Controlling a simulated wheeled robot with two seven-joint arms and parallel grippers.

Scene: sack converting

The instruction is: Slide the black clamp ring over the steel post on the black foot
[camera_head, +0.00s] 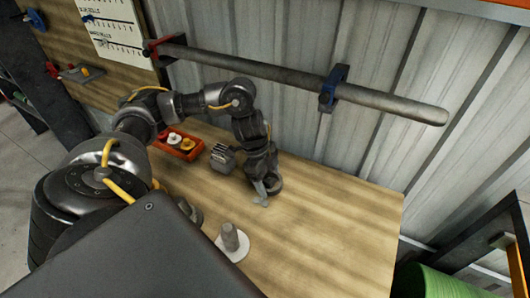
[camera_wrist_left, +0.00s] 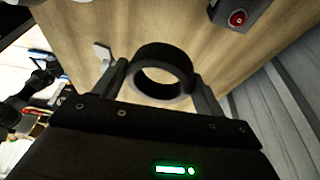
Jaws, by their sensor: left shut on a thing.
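My left gripper (camera_head: 265,188) reaches down over the middle of the wooden bench. In the left wrist view, its two fingers (camera_wrist_left: 160,78) are closed on the black clamp ring (camera_wrist_left: 163,60), one on each side. The ring's open hole shows between them. In the head view the ring (camera_head: 275,186) is a small dark round shape at the fingertips. No black foot can be made out. My right gripper is not in view.
A red tray (camera_head: 179,150) with small round parts and a grey ribbed block (camera_head: 222,158) stand left of the gripper. A long grey bar (camera_head: 300,79) runs along the wall behind. The bench's right part (camera_head: 345,230) is clear. A grey box with a red button (camera_wrist_left: 238,16) shows in the wrist view.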

